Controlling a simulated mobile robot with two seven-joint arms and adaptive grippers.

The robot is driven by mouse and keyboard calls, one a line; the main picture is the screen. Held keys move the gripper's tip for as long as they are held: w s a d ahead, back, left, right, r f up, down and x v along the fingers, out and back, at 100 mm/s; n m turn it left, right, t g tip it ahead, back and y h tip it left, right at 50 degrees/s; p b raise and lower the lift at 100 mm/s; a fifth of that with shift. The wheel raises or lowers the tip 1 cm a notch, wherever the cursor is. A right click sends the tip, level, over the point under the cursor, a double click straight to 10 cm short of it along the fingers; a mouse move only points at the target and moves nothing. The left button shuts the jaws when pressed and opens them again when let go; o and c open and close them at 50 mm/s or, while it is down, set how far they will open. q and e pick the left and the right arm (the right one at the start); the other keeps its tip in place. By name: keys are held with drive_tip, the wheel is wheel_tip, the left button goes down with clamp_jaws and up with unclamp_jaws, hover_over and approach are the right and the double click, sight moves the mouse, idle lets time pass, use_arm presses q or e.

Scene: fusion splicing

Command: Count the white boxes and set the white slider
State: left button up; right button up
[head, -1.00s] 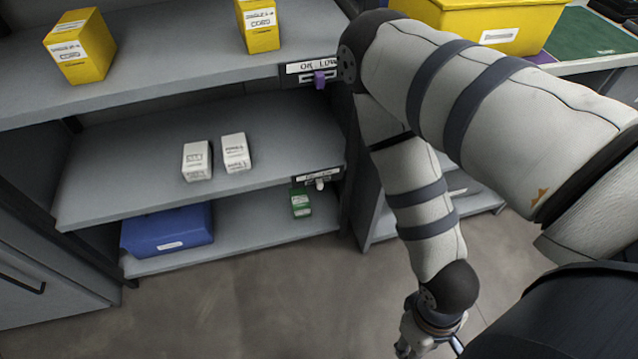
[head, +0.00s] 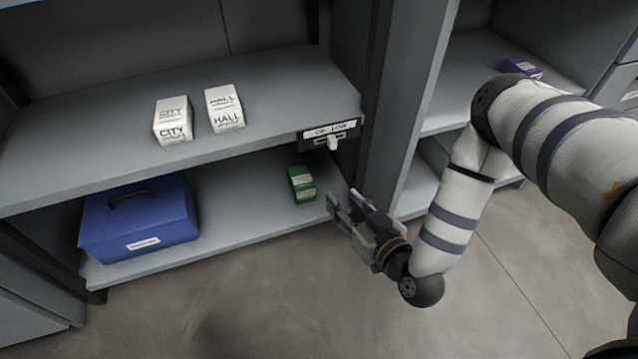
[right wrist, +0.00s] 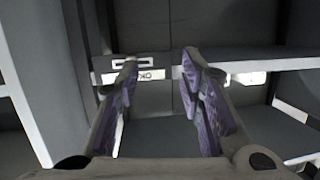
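Two white boxes stand side by side on the middle shelf (head: 80,150) in the head view: the left box (head: 173,120) is labelled CITY, the right box (head: 224,108) HALL. The white slider (head: 333,143) sits on a dark plate at that shelf's front right corner, under an OK LOW label (head: 329,129). Its knob is near the plate's middle; its exact setting is unclear. My right gripper (head: 345,202) is below the slider, apart from it. In the right wrist view its purple-padded fingers (right wrist: 160,65) are spread with nothing between them. My left gripper is out of view.
On the lower shelf are a blue case (head: 140,222) with a handle and a green box (head: 302,184). A grey upright (head: 410,90) stands right of the slider. A purple box (head: 521,67) lies in the bay beyond it. The floor in front is clear.

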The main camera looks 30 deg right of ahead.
sight(334, 142)
drive_tip(key=w+d+h+b, duration=0.1)
drive_tip(key=w+d, duration=0.1)
drive_tip(key=w, duration=0.2)
drive_tip(key=w+d+r+t+h+b, duration=0.1)
drive_tip(key=w+d+b, duration=0.1)
drive_tip(key=w, duration=0.3)
drive_tip(key=w+d+r+t+b, duration=0.1)
drive_tip(key=w+d, duration=0.2)
drive_tip(key=w, duration=0.1)
drive_tip(key=shift+w+m+h, duration=0.2)
drive_tip(key=shift+m+h, duration=0.2)
drive_tip(key=shift+w+r, duration=0.1)
drive_tip(key=shift+w, duration=0.2)
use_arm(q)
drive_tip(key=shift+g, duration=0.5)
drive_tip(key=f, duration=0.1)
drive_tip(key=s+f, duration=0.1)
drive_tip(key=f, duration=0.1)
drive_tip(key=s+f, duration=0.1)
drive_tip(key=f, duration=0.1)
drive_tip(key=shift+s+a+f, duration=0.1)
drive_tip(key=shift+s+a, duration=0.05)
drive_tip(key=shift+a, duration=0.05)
use_arm(e)
drive_tip(key=shift+c, duration=0.2)
clamp_jaws()
